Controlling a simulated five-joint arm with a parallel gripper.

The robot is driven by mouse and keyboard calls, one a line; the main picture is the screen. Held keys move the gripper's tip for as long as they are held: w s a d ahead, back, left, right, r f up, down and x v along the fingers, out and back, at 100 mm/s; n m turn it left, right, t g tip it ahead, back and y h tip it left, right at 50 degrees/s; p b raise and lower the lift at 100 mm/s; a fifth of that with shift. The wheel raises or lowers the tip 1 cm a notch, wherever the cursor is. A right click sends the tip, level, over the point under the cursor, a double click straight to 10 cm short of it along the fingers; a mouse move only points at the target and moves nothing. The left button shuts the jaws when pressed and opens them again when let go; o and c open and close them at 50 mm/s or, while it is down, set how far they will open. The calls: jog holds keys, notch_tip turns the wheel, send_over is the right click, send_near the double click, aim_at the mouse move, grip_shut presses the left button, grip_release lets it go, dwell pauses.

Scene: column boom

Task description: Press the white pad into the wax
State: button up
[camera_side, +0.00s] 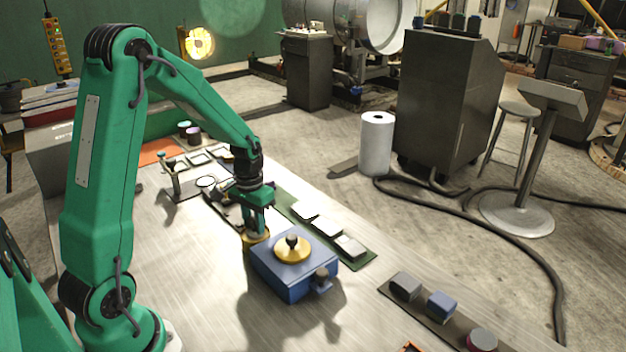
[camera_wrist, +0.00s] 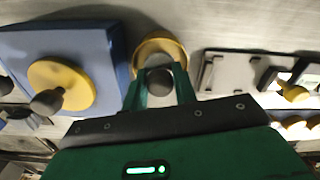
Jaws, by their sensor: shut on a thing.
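My gripper (camera_wrist: 161,88) is shut on a dark round knob (camera_wrist: 160,82), seen between its green fingers in the wrist view. A pale disc shape (camera_wrist: 157,60) shows just beyond the knob; it looks like the white pad, mostly hidden by knob and fingers. A yellow round dish (camera_wrist: 160,42), likely the wax tin, lies around or beneath it. In the side view the yellow dish (camera_side: 256,240) is directly below the fingers, beside a blue box. I cannot tell whether the pad touches the wax.
The blue box (camera_side: 290,283) with a yellow knobbed disc (camera_side: 292,254) on top stands close to the right of the dish. Pale blocks (camera_side: 327,227) lie on a green strip behind. A dark strip with several blocks (camera_side: 441,304) is at front right.

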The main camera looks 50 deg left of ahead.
aim_at(253, 218)
jog(key=shift+f, duration=0.4)
dwell(1.4)
jog(key=shift+r, duration=0.1)
jog(key=shift+r, duration=3.5)
jog(key=shift+w+d+r, duration=0.25)
jog(key=shift+w+d, duration=0.05)
jog(key=shift+d, duration=0.2)
jog(key=w+d+r+m, duration=0.1)
jog(key=w+d+r, duration=0.1)
jog(key=d, duration=0.5)
jog(key=w+d+r+m, duration=0.2)
jog(key=d+r, duration=0.3)
jog(key=d, duration=0.2)
jog(key=shift+w, duration=0.15)
